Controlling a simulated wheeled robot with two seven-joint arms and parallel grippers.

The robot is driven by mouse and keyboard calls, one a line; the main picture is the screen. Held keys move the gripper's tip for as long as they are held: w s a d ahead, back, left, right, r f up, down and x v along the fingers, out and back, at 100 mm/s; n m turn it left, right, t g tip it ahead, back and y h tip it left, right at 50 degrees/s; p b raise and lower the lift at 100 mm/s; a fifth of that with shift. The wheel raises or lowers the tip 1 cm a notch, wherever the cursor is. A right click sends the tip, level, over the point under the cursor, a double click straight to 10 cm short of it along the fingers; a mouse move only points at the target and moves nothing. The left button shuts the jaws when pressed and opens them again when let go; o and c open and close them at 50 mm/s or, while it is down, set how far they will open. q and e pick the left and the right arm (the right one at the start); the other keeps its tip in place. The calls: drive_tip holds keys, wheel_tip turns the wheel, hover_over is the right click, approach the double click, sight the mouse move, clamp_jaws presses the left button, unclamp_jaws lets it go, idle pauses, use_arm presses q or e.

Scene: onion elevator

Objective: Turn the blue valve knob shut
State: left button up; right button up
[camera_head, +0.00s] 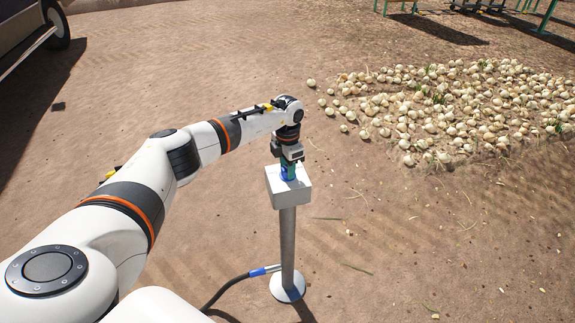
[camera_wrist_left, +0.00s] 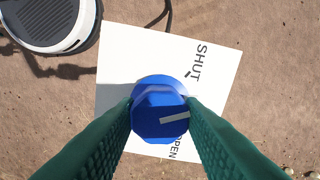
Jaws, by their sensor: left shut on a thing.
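The blue valve knob (camera_wrist_left: 158,98) sits on top of a white box (camera_wrist_left: 125,60) in the left wrist view. Its white pointer line points to the right, between the printed words SHUT at the upper right and OPEN at the lower right. OPEN is partly hidden by a finger. My left gripper (camera_head: 289,169) comes down from above, its green fingers shut on the knob from both sides. In the head view the box (camera_head: 288,196) stands on a grey post (camera_head: 288,235), and only a little of the knob shows. My right gripper is not in view.
The post has a round white base (camera_head: 287,288), with a dark hose (camera_head: 226,287) with a blue end joined low on it. Many pale onions (camera_head: 450,110) lie on the dirt at the upper right. A vehicle (camera_head: 22,25) stands at the upper left. The ground around the post is clear.

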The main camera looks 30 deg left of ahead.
use_arm(q)
drive_tip(key=n+p, duration=0.1)
drive_tip(key=n, duration=0.5)
drive_tip(key=shift+r+n+p, duration=0.1)
drive_tip(key=shift+n+p, duration=0.2)
drive_tip(key=shift+p, duration=0.05)
idle(0.5)
drive_tip(key=o, duration=1)
wheel_tip(320, 180, up, 12)
drive_tip(key=b, duration=0.1)
